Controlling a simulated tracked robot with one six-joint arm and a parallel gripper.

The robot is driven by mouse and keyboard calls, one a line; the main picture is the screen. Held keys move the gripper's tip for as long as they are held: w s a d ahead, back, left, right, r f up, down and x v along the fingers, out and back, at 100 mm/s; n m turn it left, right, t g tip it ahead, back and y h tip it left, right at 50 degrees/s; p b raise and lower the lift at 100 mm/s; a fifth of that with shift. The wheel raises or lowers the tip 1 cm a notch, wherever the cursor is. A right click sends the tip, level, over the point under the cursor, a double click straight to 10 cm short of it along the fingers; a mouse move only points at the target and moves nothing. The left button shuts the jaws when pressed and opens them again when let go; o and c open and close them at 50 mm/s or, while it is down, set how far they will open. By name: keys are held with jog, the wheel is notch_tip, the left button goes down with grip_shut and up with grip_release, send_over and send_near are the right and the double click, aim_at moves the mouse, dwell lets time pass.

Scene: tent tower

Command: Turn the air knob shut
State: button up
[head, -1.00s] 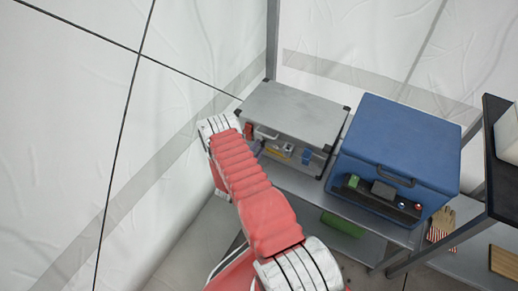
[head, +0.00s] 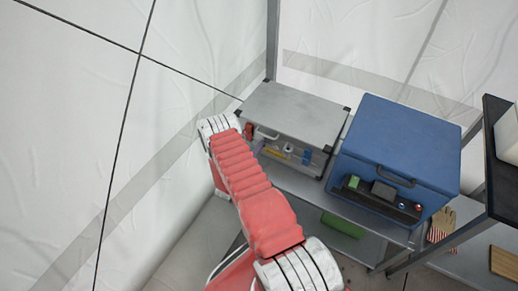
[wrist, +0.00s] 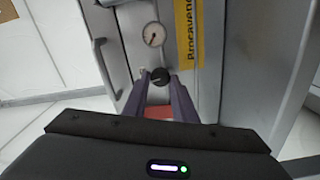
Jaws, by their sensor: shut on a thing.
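The black air knob (wrist: 160,76) sits on a pale grey panel (wrist: 130,30) in the wrist view, just below a round white gauge (wrist: 154,34). My gripper (wrist: 160,84) points at the panel, with one dark purple finger on each side of the knob. It is shut on the knob. The fingertips partly cover the knob's sides, and its exact turn is too small to read. In the head view my red arm reaches towards the grey cabinet (head: 295,112), and the knob cannot be made out there.
A yellow label (wrist: 187,30) is right of the gauge, and a grey handle (wrist: 105,65) is to the left. The blue box (head: 400,140) stands right of the cabinet on a metal shelf. A dark-edged table (head: 490,160) is at the far right. White tent walls close in behind.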

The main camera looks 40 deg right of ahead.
jog(key=shift+a+f+m, duration=0.15)
jog(key=shift+f+m, duration=0.1)
jog(key=shift+m, duration=0.95)
jog(key=shift+s, duration=0.1)
jog(key=o, duration=1)
jog(key=shift+r, duration=0.1)
jog(key=shift+o, duration=0.2)
jog(key=v, duration=1.3)
jog(key=shift+a, duration=0.3)
